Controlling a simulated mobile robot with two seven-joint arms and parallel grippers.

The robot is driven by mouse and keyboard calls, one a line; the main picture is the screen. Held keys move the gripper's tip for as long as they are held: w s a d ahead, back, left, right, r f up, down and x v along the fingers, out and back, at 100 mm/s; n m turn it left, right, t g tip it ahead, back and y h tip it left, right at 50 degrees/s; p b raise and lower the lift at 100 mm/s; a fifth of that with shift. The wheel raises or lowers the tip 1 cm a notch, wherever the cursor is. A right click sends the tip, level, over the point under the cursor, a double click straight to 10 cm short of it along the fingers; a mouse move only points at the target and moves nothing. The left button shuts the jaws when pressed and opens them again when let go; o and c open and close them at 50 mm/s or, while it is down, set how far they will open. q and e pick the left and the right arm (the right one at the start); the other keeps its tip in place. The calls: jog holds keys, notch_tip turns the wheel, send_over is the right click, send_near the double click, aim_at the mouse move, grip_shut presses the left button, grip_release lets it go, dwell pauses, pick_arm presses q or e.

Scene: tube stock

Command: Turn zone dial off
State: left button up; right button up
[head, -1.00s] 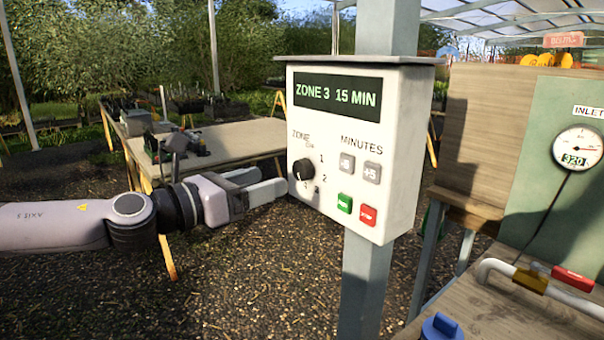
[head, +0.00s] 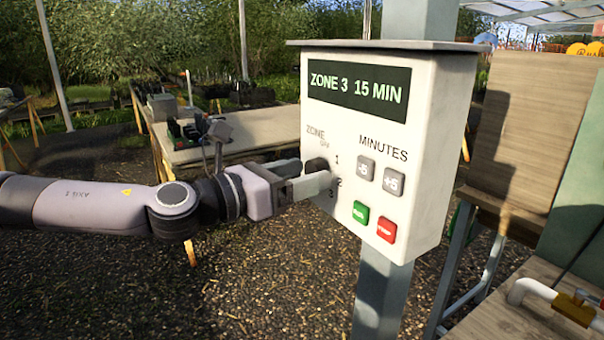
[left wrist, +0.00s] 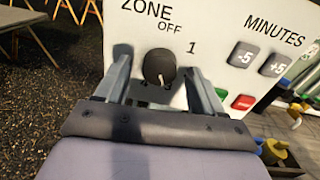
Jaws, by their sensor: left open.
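The black zone dial (head: 316,165) is on the white face of the control box (head: 440,175). The box's display (head: 358,92) reads "ZONE 3 15 MIN". In the left wrist view the dial (left wrist: 160,68) has a pale mark on its lower part, away from the OFF label (left wrist: 169,27) above it. My left gripper (head: 312,174) is open at the dial, with one finger on each side of it in the left wrist view (left wrist: 160,84). Whether the fingers touch the dial I cannot tell. The near finger partly covers the dial's surroundings in the head view. My right gripper is out of view.
Grey -5 (head: 366,168) and +5 (head: 393,181) buttons, a green button (head: 361,213) and a red button (head: 386,229) lie right of the dial. A post (head: 375,300) carries the box. A table (head: 250,150) stands behind my left arm; a bench with pipework is at right.

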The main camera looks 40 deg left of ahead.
pick_arm(q)
jog(key=c, duration=1.1)
jog(key=shift+o, duration=0.2)
